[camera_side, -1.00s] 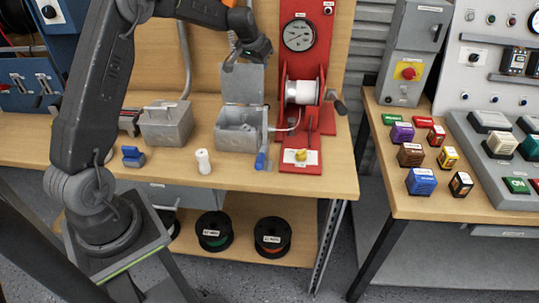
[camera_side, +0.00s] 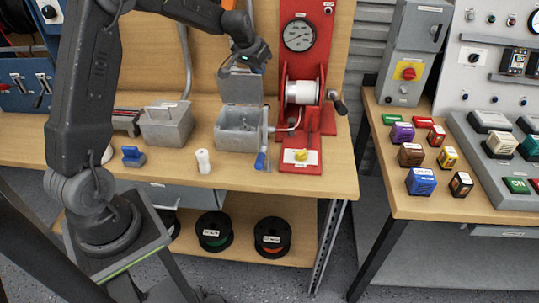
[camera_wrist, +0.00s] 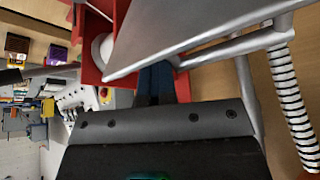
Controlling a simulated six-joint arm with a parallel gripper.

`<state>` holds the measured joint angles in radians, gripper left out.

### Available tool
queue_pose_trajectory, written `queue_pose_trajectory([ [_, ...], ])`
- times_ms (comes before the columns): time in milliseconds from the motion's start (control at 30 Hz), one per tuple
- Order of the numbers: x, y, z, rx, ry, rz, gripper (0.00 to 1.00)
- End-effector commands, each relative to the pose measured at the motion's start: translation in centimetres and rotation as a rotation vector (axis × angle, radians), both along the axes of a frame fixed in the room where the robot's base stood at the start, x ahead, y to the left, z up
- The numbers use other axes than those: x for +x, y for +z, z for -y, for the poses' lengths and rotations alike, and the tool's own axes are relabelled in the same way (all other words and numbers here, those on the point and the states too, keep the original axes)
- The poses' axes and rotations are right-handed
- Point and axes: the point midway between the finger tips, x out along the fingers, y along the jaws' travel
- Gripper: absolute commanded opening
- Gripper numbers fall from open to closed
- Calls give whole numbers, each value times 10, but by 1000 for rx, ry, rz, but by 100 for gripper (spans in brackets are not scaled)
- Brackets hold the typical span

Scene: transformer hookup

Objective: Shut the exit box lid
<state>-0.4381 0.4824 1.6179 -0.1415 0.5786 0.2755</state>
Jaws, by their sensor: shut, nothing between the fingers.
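The exit box (camera_side: 238,138) is a grey metal box on the wooden bench, left of the red reel stand. Its lid (camera_side: 243,89) stands up, open, at the back of the box. In the wrist view the dark blue fingers (camera_wrist: 155,84) are partly hidden behind a grey panel (camera_wrist: 190,28) that looks like the lid.
The red stand (camera_side: 301,127) with a white reel and a gauge is close on the right. A blue-tipped tool (camera_side: 261,160) leans at the box's front right corner. A white spool (camera_side: 203,162) and another grey box (camera_side: 166,124) stand to the left. A pipe runs up the wall behind.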

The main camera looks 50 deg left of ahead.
Motion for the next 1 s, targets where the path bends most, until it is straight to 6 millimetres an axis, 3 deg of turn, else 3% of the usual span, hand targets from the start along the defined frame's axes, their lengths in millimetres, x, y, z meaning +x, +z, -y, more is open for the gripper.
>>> queue_pose_trajectory([
  [33,-9,-16,2,-12,0,-40,0],
  [600,-25,-15,18,-12,0,-39,0],
  [1000,-24,16,17,-6,2,-27,0],
])
